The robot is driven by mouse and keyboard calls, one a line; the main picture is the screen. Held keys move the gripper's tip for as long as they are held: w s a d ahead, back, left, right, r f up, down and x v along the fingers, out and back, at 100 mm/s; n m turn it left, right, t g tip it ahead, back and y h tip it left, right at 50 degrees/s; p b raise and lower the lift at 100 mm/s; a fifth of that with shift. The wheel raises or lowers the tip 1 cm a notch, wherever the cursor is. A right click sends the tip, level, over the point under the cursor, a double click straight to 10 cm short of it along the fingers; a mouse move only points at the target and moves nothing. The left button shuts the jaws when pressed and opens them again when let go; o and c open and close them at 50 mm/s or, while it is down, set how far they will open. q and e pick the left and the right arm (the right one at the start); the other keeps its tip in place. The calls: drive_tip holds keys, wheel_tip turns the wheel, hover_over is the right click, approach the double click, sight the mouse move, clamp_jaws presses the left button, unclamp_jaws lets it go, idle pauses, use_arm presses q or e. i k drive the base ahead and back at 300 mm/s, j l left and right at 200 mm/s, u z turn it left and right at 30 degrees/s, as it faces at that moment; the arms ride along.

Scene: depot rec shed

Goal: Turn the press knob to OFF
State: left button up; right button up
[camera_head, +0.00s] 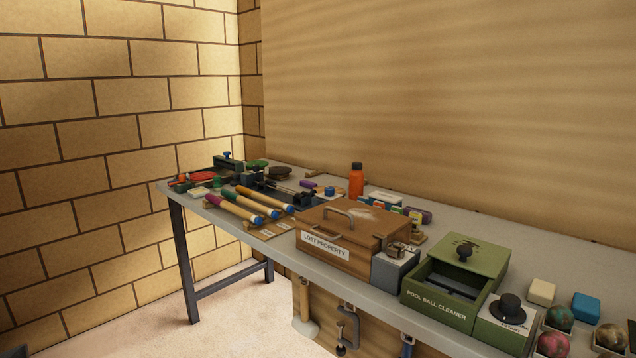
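No knob in the camera_head view carries a readable OFF mark, so I cannot tell which one is the press knob. A black round knob (508,308) sits on a pale box at the right end of the green pool ball cleaner (437,310); its small label is too small to read surely. Another black knob (464,254) stands on the cleaner's green lid. A green device with a small blue top (227,154) stands at the table's far left end, and a black device (285,188) lies mid-table. Neither of my grippers is in view.
On the grey table (375,283) stand a wooden LOST PROPERTY box (345,258), an orange bottle (356,182), several coloured-handled rods (240,208), and balls (553,344) with chalk-like cubes (541,292) at the right. Clamps (348,325) hang below the front edge.

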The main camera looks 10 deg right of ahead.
sight(329, 191)
drive_tip(key=i+j, duration=0.75)
drive_tip(key=i+z, duration=0.05)
drive_tip(key=i, duration=0.05)
